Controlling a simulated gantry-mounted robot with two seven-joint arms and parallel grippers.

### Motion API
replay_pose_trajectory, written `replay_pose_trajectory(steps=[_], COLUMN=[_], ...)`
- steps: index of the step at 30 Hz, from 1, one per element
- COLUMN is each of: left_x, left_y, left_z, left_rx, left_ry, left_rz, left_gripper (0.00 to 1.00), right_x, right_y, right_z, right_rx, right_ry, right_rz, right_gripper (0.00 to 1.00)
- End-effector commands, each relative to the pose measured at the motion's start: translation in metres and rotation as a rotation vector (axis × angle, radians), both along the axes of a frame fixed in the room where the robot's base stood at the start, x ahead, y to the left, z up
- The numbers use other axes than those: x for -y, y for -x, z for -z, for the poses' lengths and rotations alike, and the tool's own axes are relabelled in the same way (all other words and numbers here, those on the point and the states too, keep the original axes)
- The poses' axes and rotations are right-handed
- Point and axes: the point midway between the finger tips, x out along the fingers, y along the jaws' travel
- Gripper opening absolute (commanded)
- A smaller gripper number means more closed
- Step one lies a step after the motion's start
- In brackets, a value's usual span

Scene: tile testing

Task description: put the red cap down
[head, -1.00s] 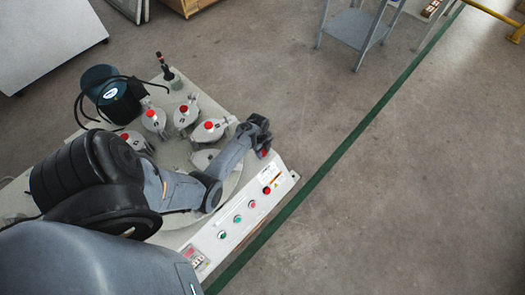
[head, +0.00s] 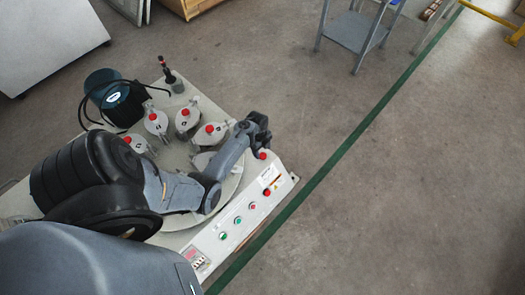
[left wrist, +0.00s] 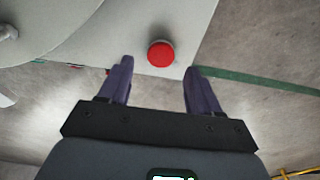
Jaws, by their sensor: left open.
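The red cap (head: 262,154) rests on the pale top of the machine, near its right corner. In the left wrist view the cap (left wrist: 160,53) appears as a red disc ahead of the fingertips, near the machine's edge. My left gripper (left wrist: 157,75) is open and empty, with one finger to either side of the cap in the picture and a visible gap from it. In the head view my left gripper (head: 259,128) is just above the cap in the picture.
Several pots with red caps, such as one pot (head: 156,124), stand on the round turntable; my arm partly hides another. A sloped panel with buttons (head: 237,219) runs along the front. A dark motor (head: 120,103) and an upright post (head: 170,75) stand behind.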

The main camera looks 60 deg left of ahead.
Motion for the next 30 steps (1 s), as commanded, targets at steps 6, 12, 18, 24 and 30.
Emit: replay_pose_trajectory(steps=[6,12,18,24,30], left_x=[-0.005,-0.008,-0.013,-0.004,0.073], left_y=[0.001,0.002,0.007,0.019,0.038], left_z=[-0.047,-0.072,-0.088,-0.125,-0.18], left_rx=[0.002,0.001,-0.008,0.001,0.118], left_ry=[-0.002,0.0,-0.04,-0.191,-0.249], left_rz=[0.0,0.0,-0.042,-0.25,-0.551], left_gripper=[0.63,0.63,0.63,0.63,0.63], right_x=[0.001,0.002,0.002,0.002,0.0], right_y=[0.0,0.0,0.0,0.0,-0.001], right_z=[-0.031,-0.045,-0.049,-0.049,-0.049], right_rx=[0.001,0.001,0.001,0.002,0.002], right_ry=[0.004,0.008,0.008,0.007,0.002], right_rz=[-0.003,-0.006,-0.006,-0.005,-0.001], right_gripper=[0.43,0.43,0.43,0.43,0.43])
